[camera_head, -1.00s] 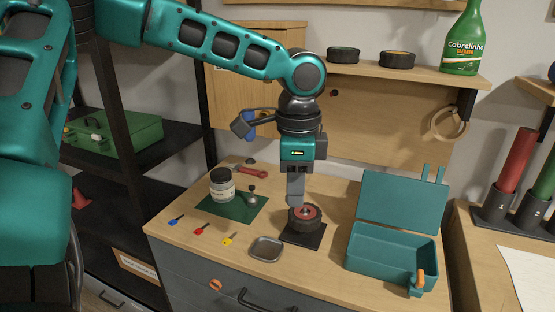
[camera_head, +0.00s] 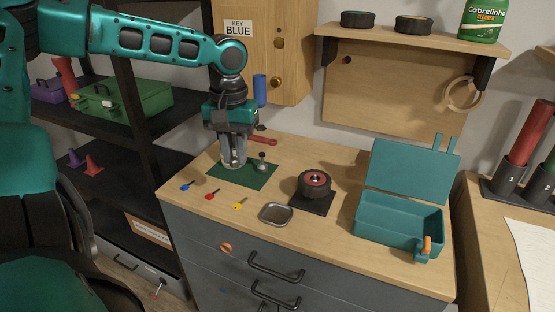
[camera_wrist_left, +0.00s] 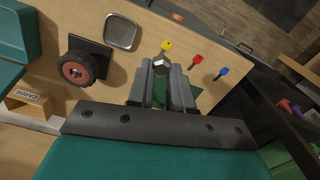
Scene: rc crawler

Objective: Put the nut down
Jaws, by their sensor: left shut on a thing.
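My left gripper (camera_head: 233,163) is over the green mat (camera_head: 258,180), fingers pointing down. In the left wrist view the left gripper (camera_wrist_left: 162,68) is shut on a small grey metal nut (camera_wrist_left: 162,62) at its fingertips. The nut cannot be made out in the head view. The black wheel with a red hub (camera_head: 314,182) rests on a dark square pad (camera_head: 312,206), right of the gripper; the wheel also shows in the left wrist view (camera_wrist_left: 76,68). A small metal tray (camera_head: 277,213) lies in front of the wheel. My right gripper is not in view.
Blue (camera_head: 187,185), red (camera_head: 212,194) and yellow (camera_head: 240,203) keys lie along the front. A ball-topped metal piece (camera_head: 262,160) stands on the mat beside the gripper, with a red wrench (camera_head: 262,140) behind. An open teal toolbox (camera_head: 398,218) stands at the right.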

